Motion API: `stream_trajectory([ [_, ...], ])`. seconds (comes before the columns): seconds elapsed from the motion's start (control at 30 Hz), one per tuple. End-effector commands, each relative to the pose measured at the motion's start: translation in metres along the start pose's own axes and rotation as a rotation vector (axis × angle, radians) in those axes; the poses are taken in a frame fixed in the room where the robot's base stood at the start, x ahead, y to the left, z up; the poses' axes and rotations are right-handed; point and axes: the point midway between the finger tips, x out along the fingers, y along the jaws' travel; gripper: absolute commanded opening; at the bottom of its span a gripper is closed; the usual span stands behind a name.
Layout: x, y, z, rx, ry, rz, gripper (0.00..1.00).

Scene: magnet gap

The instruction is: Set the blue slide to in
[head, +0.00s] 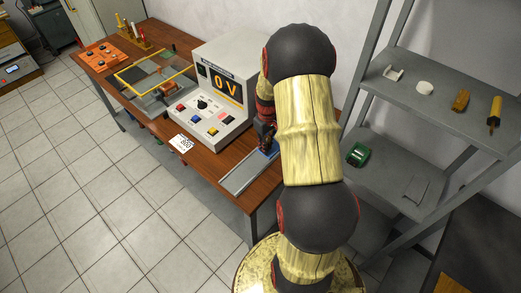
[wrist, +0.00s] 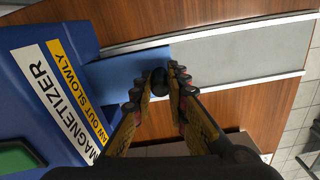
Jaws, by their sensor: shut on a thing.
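The blue slide (wrist: 122,76) is a flat light-blue plate with a black knob (wrist: 158,82), on a grey track (wrist: 235,60) with pale rails. Its left end meets the dark-blue magnetizer housing (wrist: 35,75); whether it runs inside is hidden. Bare track shows to its right. My gripper (wrist: 164,76) is shut on the knob, one finger on each side. In the head view the slide (head: 266,151) shows as a small blue patch beside my gripper, and the track (head: 247,173) runs toward the table's front edge. My arm hides the housing there.
A yellow frame (head: 160,75) is further left. A grey shelf (head: 445,110) with small parts stands at right.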

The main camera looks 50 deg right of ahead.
Motion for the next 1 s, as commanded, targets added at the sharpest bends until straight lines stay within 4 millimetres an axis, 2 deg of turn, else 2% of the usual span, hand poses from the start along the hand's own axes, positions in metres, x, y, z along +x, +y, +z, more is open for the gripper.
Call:
stream_trajectory([
  [0.43,-0.0002,0.0038,-0.0011,0.000,0.001,0.000,0.00],
  [0.47,-0.0002,0.0038,-0.0011,0.000,0.001,0.000,0.16],
  [0.5,-0.0002,0.0038,-0.0011,0.000,0.001,0.000,0.19],
  [0.8,-0.0001,0.0036,-0.0009,0.000,0.000,0.000,0.35],
  [1.0,0.0000,0.0036,-0.0008,0.000,0.000,0.000,0.35],
])
